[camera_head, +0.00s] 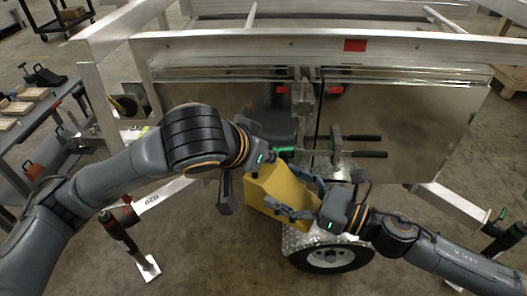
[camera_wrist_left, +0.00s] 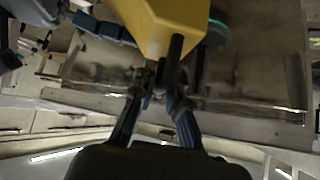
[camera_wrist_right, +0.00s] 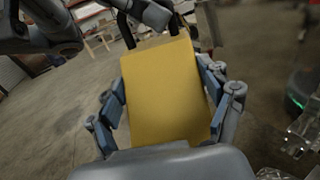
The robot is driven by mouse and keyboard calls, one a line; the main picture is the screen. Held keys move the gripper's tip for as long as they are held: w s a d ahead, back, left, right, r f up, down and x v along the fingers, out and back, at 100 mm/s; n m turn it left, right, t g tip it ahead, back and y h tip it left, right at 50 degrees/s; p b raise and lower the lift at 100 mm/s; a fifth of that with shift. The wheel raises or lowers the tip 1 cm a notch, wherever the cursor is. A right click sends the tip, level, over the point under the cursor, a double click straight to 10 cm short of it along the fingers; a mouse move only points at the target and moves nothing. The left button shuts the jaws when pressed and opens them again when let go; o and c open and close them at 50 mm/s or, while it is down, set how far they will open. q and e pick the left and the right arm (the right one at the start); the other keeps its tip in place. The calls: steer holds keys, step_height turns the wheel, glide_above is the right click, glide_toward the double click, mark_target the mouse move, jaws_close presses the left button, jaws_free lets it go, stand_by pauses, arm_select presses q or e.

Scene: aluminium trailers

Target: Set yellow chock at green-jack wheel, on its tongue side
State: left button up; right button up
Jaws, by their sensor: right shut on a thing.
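The yellow chock (camera_head: 278,189) is held in the air in front of the trailer, above and left of a wheel (camera_head: 330,258) with a white rim. My right gripper (camera_head: 305,202) is shut on the chock; in the right wrist view the fingers press both sides of the chock (camera_wrist_right: 165,90). My left gripper (camera_head: 245,172) is at the chock's other end. In the left wrist view its fingers (camera_wrist_left: 160,80) come close together beside a dark bar at the chock (camera_wrist_left: 165,22); whether they grip it is unclear. I cannot make out which jack is green.
The wheel has a diamond-plate fender (camera_head: 305,240). A shiny trailer panel (camera_head: 420,120) and aluminium frame rails stand ahead. A jack (camera_head: 125,240) stands at the left, another post (camera_head: 497,235) at the right. A grey bench (camera_head: 40,118) with tools is at the far left. Floor left of the wheel is clear.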

steer(key=shift+r, duration=0.1)
steer(key=o, duration=1.6)
steer(key=shift+o, duration=0.2)
